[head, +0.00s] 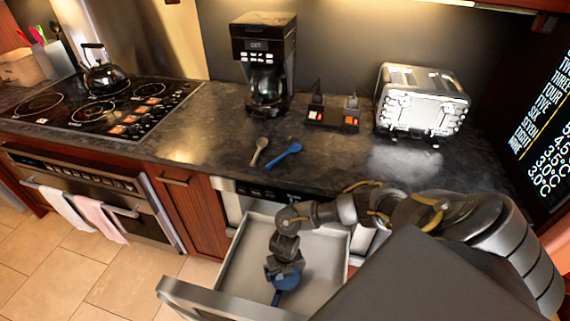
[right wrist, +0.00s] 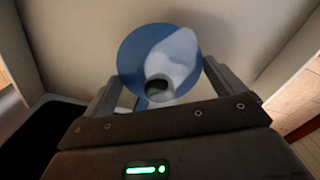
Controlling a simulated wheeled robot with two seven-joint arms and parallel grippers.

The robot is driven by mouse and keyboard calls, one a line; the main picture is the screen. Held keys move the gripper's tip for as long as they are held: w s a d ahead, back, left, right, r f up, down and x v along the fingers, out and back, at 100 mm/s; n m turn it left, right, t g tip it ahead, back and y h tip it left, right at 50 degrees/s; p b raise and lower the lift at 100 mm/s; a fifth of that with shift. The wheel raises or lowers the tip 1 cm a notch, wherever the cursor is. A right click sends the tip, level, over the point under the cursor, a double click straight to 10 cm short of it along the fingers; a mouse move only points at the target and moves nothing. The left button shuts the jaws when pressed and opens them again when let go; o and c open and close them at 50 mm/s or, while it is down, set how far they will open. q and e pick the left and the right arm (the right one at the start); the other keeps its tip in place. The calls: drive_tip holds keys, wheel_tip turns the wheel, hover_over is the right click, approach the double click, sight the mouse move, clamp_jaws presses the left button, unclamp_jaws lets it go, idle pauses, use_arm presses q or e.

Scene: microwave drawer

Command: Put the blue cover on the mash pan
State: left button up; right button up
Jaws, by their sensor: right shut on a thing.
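My right gripper (head: 285,268) reaches down into the open drawer. In the right wrist view its two fingers (right wrist: 162,85) stand on either side of a round blue cover (right wrist: 132,62), which has a pale, shiny middle and a dark knob. The cover also shows in the head view (head: 288,282), partly hidden by the gripper. A blue handle (head: 276,298) sticks out below it, seemingly the mash pan's; the pan's body is hidden. I cannot tell whether the cover rests on the pan or is apart from it. My left gripper is not in view.
The drawer (head: 240,270) has pale walls close around the gripper. On the dark counter lie a grey-brown spoon (head: 260,148) and a blue spoon (head: 285,154). A coffee maker (head: 263,60), a toaster (head: 420,100) and a kettle (head: 103,75) on the stove stand farther back.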

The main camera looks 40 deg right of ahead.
drive_tip(key=shift+f+b, duration=0.3)
drive_tip(key=shift+f, duration=0.05)
idle(1.0)
drive_tip(key=o, duration=0.6)
drive_tip(key=shift+r, duration=0.1)
drive_tip(key=shift+r+p, duration=3.35)
drive_tip(key=shift+r, duration=0.1)
